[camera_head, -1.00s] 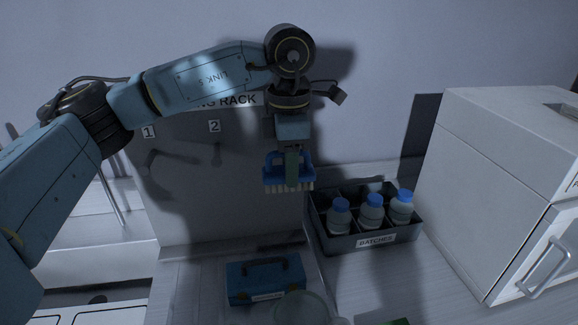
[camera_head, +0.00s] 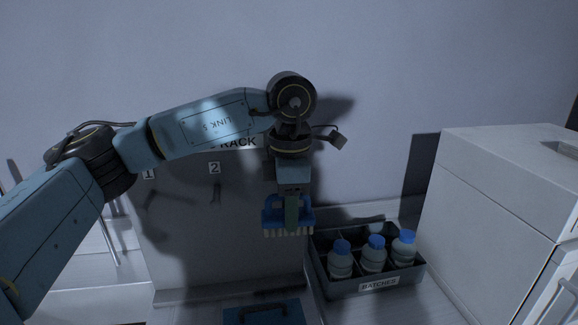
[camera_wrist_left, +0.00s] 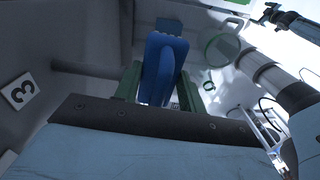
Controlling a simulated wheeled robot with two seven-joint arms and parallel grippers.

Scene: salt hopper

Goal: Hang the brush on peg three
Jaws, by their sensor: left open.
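The blue brush (camera_head: 271,217) is upright against the rack's front, its pale bristles pointing down. In the left wrist view the blue brush (camera_wrist_left: 165,60) stands between the two green fingers of my open left gripper (camera_wrist_left: 158,88). The grey rack (camera_head: 235,255) shows pegs under labels 1 and 2. I cannot tell whether the brush is on the peg. My right gripper is not in view.
A dark crate marked BATCHES (camera_head: 345,291) holds several blue-capped bottles right of the rack. A large white cabinet (camera_head: 490,200) stands at the right. A blue case (camera_head: 240,316) lies in front of the rack, at the bottom edge.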

